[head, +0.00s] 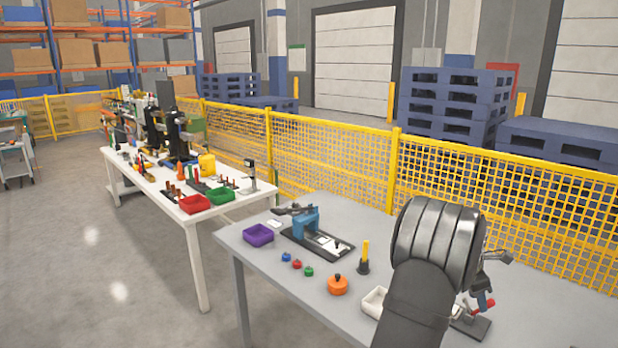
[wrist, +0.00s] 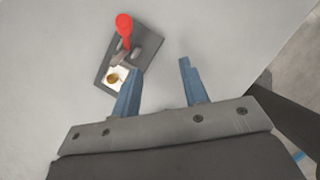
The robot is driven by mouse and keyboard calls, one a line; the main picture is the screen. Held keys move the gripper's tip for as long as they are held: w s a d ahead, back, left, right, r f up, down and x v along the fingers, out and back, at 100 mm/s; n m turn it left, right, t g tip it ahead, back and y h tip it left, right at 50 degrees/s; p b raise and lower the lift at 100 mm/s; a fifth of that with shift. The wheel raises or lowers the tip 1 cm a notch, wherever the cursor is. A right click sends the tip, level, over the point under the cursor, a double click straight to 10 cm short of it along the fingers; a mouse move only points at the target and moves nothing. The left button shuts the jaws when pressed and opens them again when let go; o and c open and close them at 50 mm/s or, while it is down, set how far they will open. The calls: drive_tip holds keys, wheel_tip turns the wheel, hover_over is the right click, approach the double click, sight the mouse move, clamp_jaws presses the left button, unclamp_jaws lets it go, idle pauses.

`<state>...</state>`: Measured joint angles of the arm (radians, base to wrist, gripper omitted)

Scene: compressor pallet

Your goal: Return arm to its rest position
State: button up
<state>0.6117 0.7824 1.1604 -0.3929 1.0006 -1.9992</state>
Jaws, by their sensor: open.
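My gripper (wrist: 160,84) shows in the wrist view with its two blue fingers apart and nothing between them. It is above the grey table (head: 350,215). A dark fixture plate (wrist: 106,62) with a red-handled lever (wrist: 124,25) and a white square holding a small brass-coloured round part (wrist: 115,77) lies beyond the left finger, which overlaps its lower edge in the picture. In the head view my dark arm hides part of the table's right side. The red-tipped lever (head: 489,303) partly shows behind it.
On the table are a purple bin (head: 258,235), a blue press (head: 306,222) on a dark base, several small coloured knobs, an orange round part (head: 338,286), a yellow-handled tool (head: 365,252) and a white tray (head: 374,301). A yellow mesh fence (head: 330,155) runs behind.

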drive_tip(key=s+a+f, duration=0.1)
drive_tip(key=s+a, duration=0.3)
drive_tip(key=s, duration=1)
drive_tip(key=w+a+f, duration=0.4)
drive_tip(key=w+f, duration=0.2)
drive_tip(key=w, duration=0.4)
drive_tip(key=shift+f, duration=0.25)
drive_tip(key=shift+w, duration=0.1)
idle(0.3)
